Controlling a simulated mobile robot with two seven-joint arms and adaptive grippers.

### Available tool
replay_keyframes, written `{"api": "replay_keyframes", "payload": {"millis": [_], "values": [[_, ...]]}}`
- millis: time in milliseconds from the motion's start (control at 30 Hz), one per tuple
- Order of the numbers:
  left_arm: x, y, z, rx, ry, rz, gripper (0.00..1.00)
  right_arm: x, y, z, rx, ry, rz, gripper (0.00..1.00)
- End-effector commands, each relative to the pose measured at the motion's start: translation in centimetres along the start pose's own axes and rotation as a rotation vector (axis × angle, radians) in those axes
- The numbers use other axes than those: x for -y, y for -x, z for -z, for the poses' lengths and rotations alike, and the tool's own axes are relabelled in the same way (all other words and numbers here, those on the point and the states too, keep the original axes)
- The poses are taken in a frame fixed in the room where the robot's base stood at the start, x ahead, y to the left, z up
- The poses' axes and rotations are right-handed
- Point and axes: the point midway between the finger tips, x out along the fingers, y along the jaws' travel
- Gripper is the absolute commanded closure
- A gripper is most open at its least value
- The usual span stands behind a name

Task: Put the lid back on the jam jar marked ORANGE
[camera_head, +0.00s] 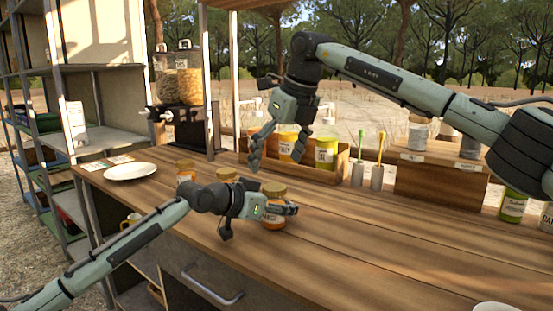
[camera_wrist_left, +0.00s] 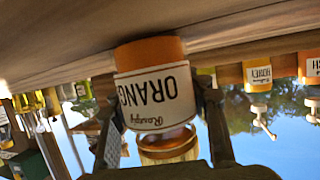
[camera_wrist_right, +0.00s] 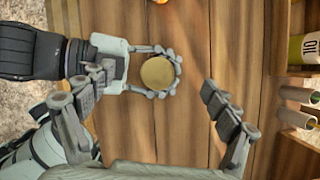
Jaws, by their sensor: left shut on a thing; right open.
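The jam jar marked ORANGE (camera_wrist_left: 155,98) fills the middle of the left wrist view, its label upside down there. In the head view the jar (camera_head: 273,223) stands upright at the counter's front. My left gripper (camera_head: 268,210) is shut around its side. A gold lid (camera_wrist_left: 168,147) shows at the jar's mouth end; it is also in the head view (camera_head: 274,189) and, from above, in the right wrist view (camera_wrist_right: 157,73). I cannot tell whether it is fully seated. My right gripper (camera_wrist_right: 155,82) is open and empty above, its fingers spread either side of the lid without touching it.
Two other gold-lidded jars (camera_head: 185,170) (camera_head: 228,175) stand to the left, near a white plate (camera_head: 130,171). Behind are a wooden crate (camera_head: 330,175) of jars, two metal cups with brushes (camera_head: 377,177) and a wooden box (camera_head: 440,182). The counter's right front is mostly clear.

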Motion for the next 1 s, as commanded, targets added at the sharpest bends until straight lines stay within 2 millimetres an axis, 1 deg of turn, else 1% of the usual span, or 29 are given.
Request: {"api": "replay_keyframes", "payload": {"millis": [133,267,500,600,700,833,1000], "values": [[-0.1,0.0,-0.1,0.001,0.0,-0.002,1.0,0.0,0.5,0.0,0.001,0.0,0.001,0.12],[-0.1,0.0,-0.1,0.001,0.0,-0.002,1.0,0.1,2.2,-0.1,0.003,0.0,0.003,0.12],[-0.1,-0.1,-0.1,0.001,0.0,-0.002,1.0,0.1,7.4,-0.1,0.003,0.0,0.003,0.12],[-0.1,-0.1,-0.1,0.001,0.0,-0.002,1.0,0.0,9.3,-0.1,0.003,-0.001,0.001,0.12],[-0.1,-0.1,-0.1,0.001,0.0,-0.002,1.0,0.0,10.7,-0.1,0.003,-0.001,0.001,0.12],[-0.1,0.0,0.0,0.001,0.0,-0.002,1.0,0.0,11.7,0.0,0.0,-0.001,0.001,0.12],[-0.1,0.0,0.0,0.001,0.0,-0.002,1.0,0.0,12.1,0.0,0.0,0.0,0.0,0.12]]}}
